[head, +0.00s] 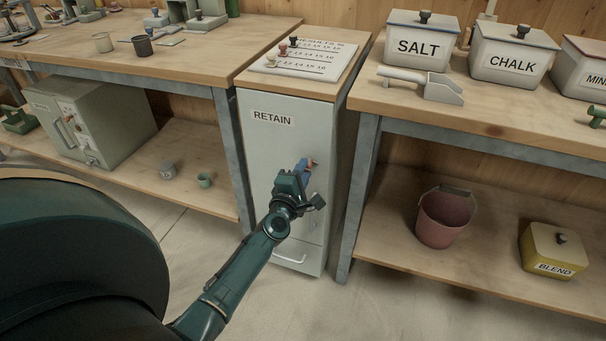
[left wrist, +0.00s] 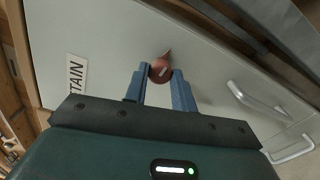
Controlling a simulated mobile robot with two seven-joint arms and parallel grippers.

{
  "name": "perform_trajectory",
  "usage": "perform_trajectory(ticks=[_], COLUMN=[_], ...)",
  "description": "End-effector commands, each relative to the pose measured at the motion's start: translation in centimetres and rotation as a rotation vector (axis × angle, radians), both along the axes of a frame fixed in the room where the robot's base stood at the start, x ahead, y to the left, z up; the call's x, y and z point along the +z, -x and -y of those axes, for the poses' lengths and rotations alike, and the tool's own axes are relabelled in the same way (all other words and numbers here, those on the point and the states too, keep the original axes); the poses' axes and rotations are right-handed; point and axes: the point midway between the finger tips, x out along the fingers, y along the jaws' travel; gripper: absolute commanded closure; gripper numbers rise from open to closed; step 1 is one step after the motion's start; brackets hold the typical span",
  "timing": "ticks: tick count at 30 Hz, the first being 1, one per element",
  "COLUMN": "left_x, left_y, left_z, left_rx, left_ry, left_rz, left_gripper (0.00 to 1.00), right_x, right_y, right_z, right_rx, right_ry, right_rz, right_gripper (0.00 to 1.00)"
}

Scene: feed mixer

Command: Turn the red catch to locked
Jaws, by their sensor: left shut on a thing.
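The red catch (left wrist: 161,69) is a small round knob with a short pointed end, on the front of the grey cabinet (head: 275,145) labelled RETAIN. In the left wrist view it sits between the two blue fingertips of my left gripper (left wrist: 159,76), which is shut on it. In the head view my left gripper (head: 303,170) is at the cabinet front below the label and hides most of the catch; only a small reddish tip shows. I cannot read any lock marking. My right gripper is not in view.
The cabinet has a handle (head: 290,258) low on its front; another handle (left wrist: 250,102) shows in the left wrist view. Benches stand on both sides. A pink bucket (head: 443,217) and a yellow BLEND box (head: 553,250) are on the right lower shelf. The floor in front is clear.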

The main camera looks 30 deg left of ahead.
Motion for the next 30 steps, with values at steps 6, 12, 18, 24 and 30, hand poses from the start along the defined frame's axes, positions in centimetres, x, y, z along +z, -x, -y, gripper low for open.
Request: perform_trajectory(ticks=[6, 12, 18, 24, 30], left_x=[-0.11, -0.08, -0.06, -0.06, -0.04], left_y=[0.02, 0.02, 0.01, 0.01, 0.01], left_z=[0.04, 0.02, 0.03, 0.03, 0.02], left_rx=[0.0, 0.0, 0.0, 0.0, 0.0], left_ry=[0.075, 0.102, 0.105, 0.105, 0.103], left_rz=[0.017, 0.022, 0.023, 0.024, 0.024], left_gripper=[0.97, 0.97, 0.97, 0.73, 0.56], right_x=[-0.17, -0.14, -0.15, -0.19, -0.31], right_y=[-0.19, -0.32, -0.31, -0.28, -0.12], right_z=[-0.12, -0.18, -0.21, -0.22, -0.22], right_rx=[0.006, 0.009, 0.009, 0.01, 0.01], right_ry=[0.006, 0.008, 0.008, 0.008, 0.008], right_rz=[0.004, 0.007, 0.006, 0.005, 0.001], right_gripper=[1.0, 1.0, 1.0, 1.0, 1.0])
